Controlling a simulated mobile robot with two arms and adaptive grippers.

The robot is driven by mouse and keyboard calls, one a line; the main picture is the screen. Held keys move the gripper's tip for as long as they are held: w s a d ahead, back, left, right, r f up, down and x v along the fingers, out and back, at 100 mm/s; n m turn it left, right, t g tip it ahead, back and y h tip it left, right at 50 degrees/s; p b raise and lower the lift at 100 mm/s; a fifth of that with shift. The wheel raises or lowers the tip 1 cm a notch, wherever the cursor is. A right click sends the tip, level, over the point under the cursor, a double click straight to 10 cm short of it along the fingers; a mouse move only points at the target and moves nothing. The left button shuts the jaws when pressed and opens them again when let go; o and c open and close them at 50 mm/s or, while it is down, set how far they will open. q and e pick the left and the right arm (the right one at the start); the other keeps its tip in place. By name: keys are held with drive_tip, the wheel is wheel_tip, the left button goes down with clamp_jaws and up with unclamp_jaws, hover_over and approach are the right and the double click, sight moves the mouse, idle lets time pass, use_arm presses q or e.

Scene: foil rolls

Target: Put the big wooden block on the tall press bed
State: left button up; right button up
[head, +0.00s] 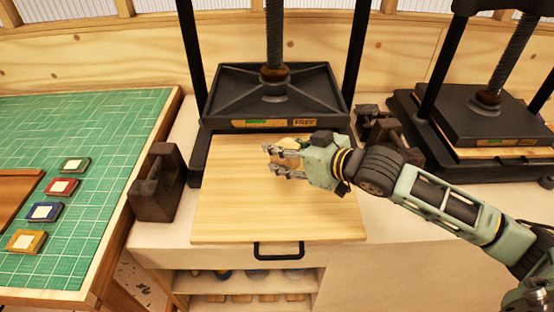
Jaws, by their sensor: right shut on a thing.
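The tall press (272,92) stands at the centre back, its dark platen raised and labelled "FREE". Its pale wooden bed (235,215) is pulled out in front, with a black handle (278,250). My right gripper (272,162) is over the middle of the bed, fingers pointing left, shut on a pale wood-coloured thing (290,161). That thing blends with the bed, so I cannot tell its full shape, whether it is the big wooden block, or whether it touches the bed. My left gripper is not in view.
A dark notched block (158,185) stands left of the bed, another (378,127) right of it. A second press (485,118) is at the right. A green mat (90,130) with several coloured squares lies left. Open shelves (245,284) are below the bed.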

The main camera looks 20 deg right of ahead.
drive_tip(key=x, duration=0.3)
drive_tip(key=shift+s+a+f, duration=0.15)
wheel_tip(320, 180, down, 3)
drive_tip(key=shift+f+p, duration=0.15)
drive_tip(key=shift+p, duration=0.5)
drive_tip(key=shift+f, duration=0.35)
drive_tip(key=shift+f, duration=0.1)
drive_tip(key=o, duration=1.3)
